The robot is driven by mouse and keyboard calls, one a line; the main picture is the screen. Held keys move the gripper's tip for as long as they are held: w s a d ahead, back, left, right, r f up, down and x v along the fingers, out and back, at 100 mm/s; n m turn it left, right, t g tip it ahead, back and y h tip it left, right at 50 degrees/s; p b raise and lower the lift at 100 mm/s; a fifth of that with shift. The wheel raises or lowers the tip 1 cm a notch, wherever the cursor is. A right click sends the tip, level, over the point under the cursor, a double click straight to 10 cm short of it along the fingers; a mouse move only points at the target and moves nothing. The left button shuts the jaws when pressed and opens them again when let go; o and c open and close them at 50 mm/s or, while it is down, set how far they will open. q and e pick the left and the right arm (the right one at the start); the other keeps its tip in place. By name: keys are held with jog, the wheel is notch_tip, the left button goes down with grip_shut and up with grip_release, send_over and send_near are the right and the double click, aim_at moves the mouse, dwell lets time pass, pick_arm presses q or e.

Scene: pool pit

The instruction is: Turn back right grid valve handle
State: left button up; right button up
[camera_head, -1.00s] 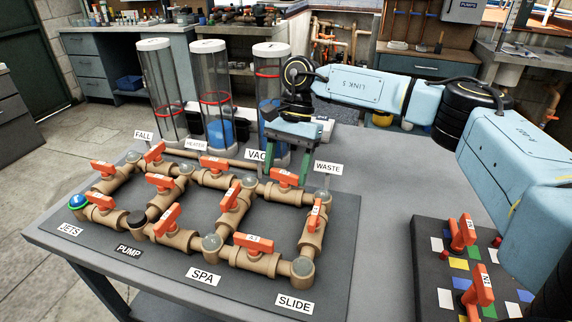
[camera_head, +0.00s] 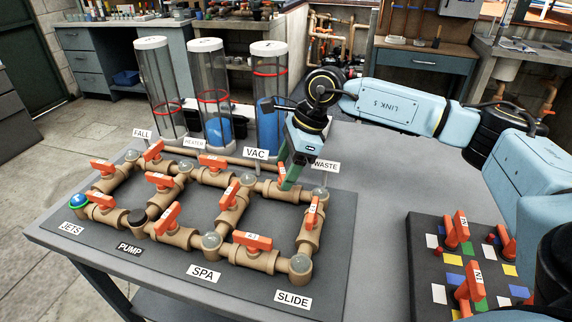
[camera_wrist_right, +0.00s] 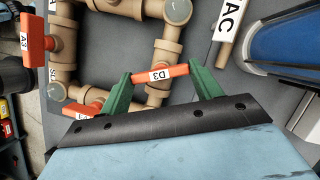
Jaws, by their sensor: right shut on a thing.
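The back right grid valve handle (camera_head: 282,174), orange and labelled D3 in the wrist view (camera_wrist_right: 158,74), sits on the tan pipe between the VAC and WASTE signs. It stands crosswise to its pipe. My right gripper (camera_head: 288,184) comes down on it from above, its green fingers shut on the handle; they partly hide it in the head view. In the wrist view the handle spans between the two fingertips (camera_wrist_right: 162,78). My left gripper is not in view.
The WASTE sign (camera_head: 325,166) stands close right of the gripper, and the VAC sign (camera_head: 255,154) close left. Clear cylinders (camera_head: 269,85) rise behind the grid. Other orange handles (camera_head: 252,241) surround it. A dark panel (camera_head: 425,262) with handles lies right; grey tabletop between is free.

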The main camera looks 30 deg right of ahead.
jog(key=m+t, duration=0.1)
jog(key=m, duration=0.1)
jog(key=shift+s+m+h, duration=0.1)
jog(key=shift+m+h, duration=0.2)
jog(key=shift+a+m, duration=0.1)
jog(key=shift+m, duration=0.8)
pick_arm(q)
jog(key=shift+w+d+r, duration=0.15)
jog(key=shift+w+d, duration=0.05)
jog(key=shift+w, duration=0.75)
pick_arm(e)
jog(key=shift+m+t+h, duration=0.3)
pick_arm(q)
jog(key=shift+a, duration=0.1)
pick_arm(e)
jog(key=shift+m, duration=0.3)
jog(key=o, duration=1)
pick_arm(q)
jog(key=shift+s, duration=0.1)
pick_arm(e)
jog(key=shift+s+r, duration=0.1)
